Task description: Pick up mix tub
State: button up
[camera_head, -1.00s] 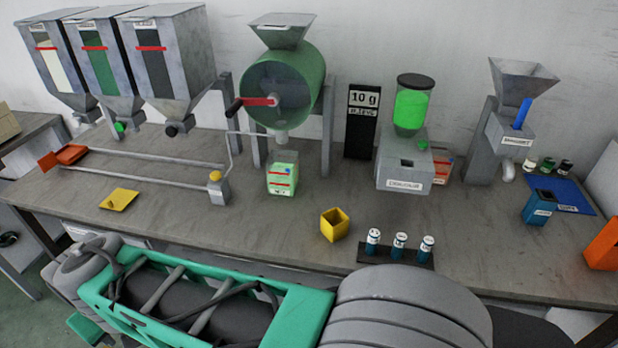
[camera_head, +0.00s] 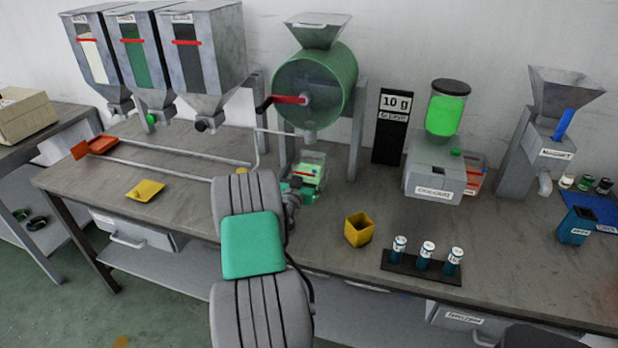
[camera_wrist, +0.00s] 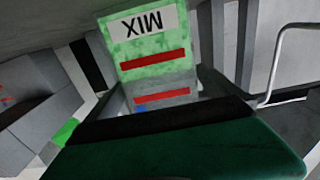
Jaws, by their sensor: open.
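The mix tub (camera_head: 312,168) is a pale green, see-through box with red stripes. It stands on the bench under the mixer drum's spout. In the wrist view the tub (camera_wrist: 150,62) fills the upper middle, its "MIX" label upside down. My gripper (camera_head: 303,187) is open at the tub's near side, and my arm hides part of the tub's lower left in the head view. Dark green and black parts of my gripper cross the bottom of the wrist view. I cannot tell whether the fingers touch the tub.
The green mixer drum (camera_head: 314,88) with its red crank hangs just above. A rail frame (camera_head: 165,168) lies to the left. A yellow cup (camera_head: 359,230) and a rack of vials (camera_head: 421,267) stand to the right, and a dispenser (camera_head: 434,168) behind them.

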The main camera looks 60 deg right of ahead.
jog(key=d, duration=0.3)
jog(key=shift+w, duration=0.3)
jog(key=shift+a, duration=0.1)
jog(key=shift+c, duration=0.2)
jog(key=c, duration=1.7)
jog(key=shift+r, duration=0.1)
jog(key=shift+c, duration=0.8)
jog(key=shift+r, duration=0.1)
